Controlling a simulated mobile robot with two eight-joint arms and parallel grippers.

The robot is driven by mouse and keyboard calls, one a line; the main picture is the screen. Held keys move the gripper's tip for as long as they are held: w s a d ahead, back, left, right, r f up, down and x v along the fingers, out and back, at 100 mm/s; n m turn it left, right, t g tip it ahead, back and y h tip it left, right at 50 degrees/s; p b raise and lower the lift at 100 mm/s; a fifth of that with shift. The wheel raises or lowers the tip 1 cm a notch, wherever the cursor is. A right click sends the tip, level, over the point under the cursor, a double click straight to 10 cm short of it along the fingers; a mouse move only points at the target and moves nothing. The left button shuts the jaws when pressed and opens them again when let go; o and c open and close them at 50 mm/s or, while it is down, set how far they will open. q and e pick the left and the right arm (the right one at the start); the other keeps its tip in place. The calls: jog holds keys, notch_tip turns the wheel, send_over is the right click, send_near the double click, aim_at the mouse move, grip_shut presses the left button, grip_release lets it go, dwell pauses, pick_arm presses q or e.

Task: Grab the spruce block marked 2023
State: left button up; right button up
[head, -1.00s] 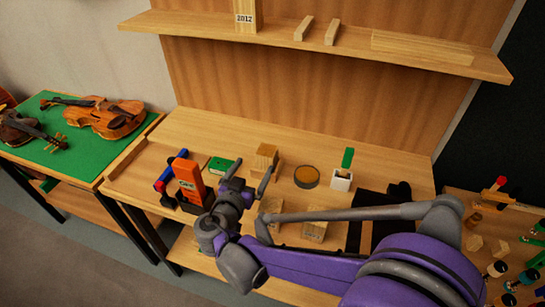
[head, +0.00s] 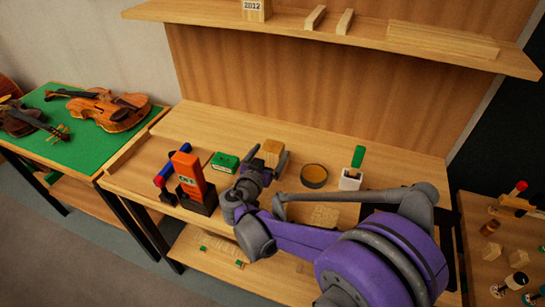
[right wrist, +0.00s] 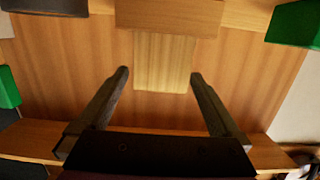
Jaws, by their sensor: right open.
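A pale wood block (head: 271,148) stands on the bench behind my right gripper (head: 270,158); no 2023 mark is readable on it. My right gripper is open, its fingers on either side of the block's near part in the head view. In the right wrist view, the open fingers (right wrist: 160,73) point toward a pale wooden piece (right wrist: 163,62) with a darker wood face (right wrist: 168,15) above it. Whether they touch it I cannot tell. Another pale block (head: 324,215) lies partly hidden by my right arm. My left gripper is not in view.
A block marked 2012 (head: 254,10) stands on the upper shelf (head: 210,14). Around my gripper are a green box (head: 224,162), an orange box (head: 187,173), a round tin (head: 314,176) and a white holder (head: 350,180). Violins (head: 107,110) lie on the left table.

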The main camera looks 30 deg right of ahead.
jog(key=x, duration=0.2)
jog(key=shift+w+d+f, duration=0.1)
jog(key=shift+w+d, duration=0.15)
jog(key=c, duration=1.4)
